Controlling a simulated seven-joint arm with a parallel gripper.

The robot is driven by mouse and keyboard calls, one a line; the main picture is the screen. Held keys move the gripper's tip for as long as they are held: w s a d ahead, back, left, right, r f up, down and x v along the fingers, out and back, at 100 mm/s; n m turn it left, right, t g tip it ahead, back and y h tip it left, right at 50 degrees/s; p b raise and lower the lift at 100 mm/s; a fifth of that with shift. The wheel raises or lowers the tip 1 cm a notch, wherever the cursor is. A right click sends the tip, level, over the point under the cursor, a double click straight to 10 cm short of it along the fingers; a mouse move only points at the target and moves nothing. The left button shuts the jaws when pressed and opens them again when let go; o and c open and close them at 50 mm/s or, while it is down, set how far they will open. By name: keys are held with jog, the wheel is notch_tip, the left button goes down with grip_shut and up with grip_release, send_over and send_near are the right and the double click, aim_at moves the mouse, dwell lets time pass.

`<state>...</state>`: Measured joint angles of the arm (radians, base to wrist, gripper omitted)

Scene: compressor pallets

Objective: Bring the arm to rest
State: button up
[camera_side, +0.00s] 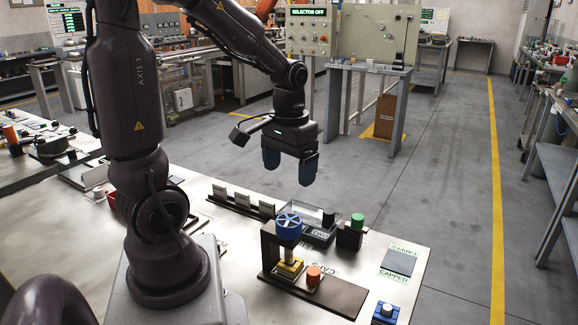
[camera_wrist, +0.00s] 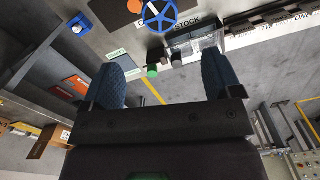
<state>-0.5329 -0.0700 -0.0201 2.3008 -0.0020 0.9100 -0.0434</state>
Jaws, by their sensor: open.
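My gripper (camera_side: 289,168) hangs in the air above the far side of the metal bench (camera_side: 232,262), its two blue fingers pointing down. The fingers are spread apart with nothing between them. In the wrist view, both blue fingers of my gripper (camera_wrist: 163,82) show, with a clear gap between them. My gripper is apart from everything on the bench.
Below stands a press with a blue handwheel (camera_side: 288,225), a yellow block (camera_side: 290,268) and an orange knob (camera_side: 313,275). A green-topped piece (camera_side: 357,222) and clear bin (camera_side: 318,236) stand behind. A dark "CAPPED" pad (camera_side: 400,262) lies right; a blue button (camera_side: 386,311) sits in front.

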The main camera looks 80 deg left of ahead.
jog(key=s+d+r+m+t, duration=0.3)
jog(key=d+r+m+t, duration=0.2)
jog(key=d+r, duration=0.4)
jog(key=d+m, duration=0.1)
jog(key=d, duration=0.2)
jog(key=shift+d+r+t, duration=0.15)
jog(key=shift+d+t, duration=0.15)
jog(key=shift+d, duration=0.05)
dwell(0.5)
jog(key=n+g, duration=0.6)
jog(key=n, duration=0.3)
send_over(288, 221)
notch_tip(288, 221, down, 10)
jog(key=r, duration=0.1)
jog(key=shift+n, duration=0.3)
notch_tip(288, 221, down, 13)
jog(key=shift+f, duration=0.15)
